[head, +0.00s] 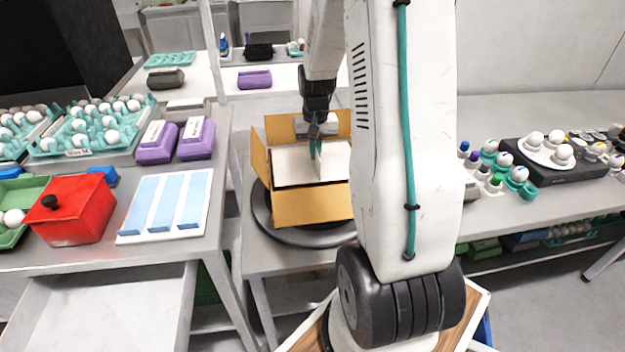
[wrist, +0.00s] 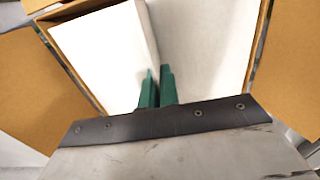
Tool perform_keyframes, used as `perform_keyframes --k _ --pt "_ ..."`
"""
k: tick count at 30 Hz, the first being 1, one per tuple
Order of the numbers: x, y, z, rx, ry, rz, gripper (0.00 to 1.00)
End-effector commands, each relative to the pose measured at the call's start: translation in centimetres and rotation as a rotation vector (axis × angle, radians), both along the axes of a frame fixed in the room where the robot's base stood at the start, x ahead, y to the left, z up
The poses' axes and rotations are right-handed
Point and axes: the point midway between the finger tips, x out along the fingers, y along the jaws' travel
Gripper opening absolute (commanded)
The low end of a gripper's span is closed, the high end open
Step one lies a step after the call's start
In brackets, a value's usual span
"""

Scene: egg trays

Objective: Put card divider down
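An open cardboard box (head: 312,207) with its flaps spread stands on a black round turntable. White card shows inside it. An upright white card divider (head: 336,162) stands in the box below my gripper (head: 316,148). In the wrist view the divider (wrist: 148,32) shows nearly edge-on, running down between the green fingertips of my gripper (wrist: 157,85). The fingers are close together with the card's edge between them. White surfaces lie on both sides of it. The divider's lower edge is hidden, so I cannot tell whether it touches the bottom.
The black turntable (head: 262,222) sits on a grey table. To the left are a red lidded box (head: 75,212), a blue-and-white tray (head: 122,235), purple cartons (head: 156,145) and teal egg trays. On the right bench (head: 540,208) are coloured cups and a black stand with eggs.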

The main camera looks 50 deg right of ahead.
Motion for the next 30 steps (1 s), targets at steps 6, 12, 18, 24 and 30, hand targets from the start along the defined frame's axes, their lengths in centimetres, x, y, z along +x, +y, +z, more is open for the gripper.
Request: perform_keyframes --k 6,12,18,24,30 --pt "0.0 0.1 -5.0 0.002 0.002 0.001 0.0" --pt "0.1 0.1 -6.5 0.0 0.0 0.002 0.0" --pt "0.0 0.3 -9.0 0.002 0.002 0.003 0.0" --pt "0.1 0.2 -10.4 -0.001 -0.002 0.003 0.0" --pt "0.1 0.2 -10.4 -0.001 -0.001 0.003 0.0"
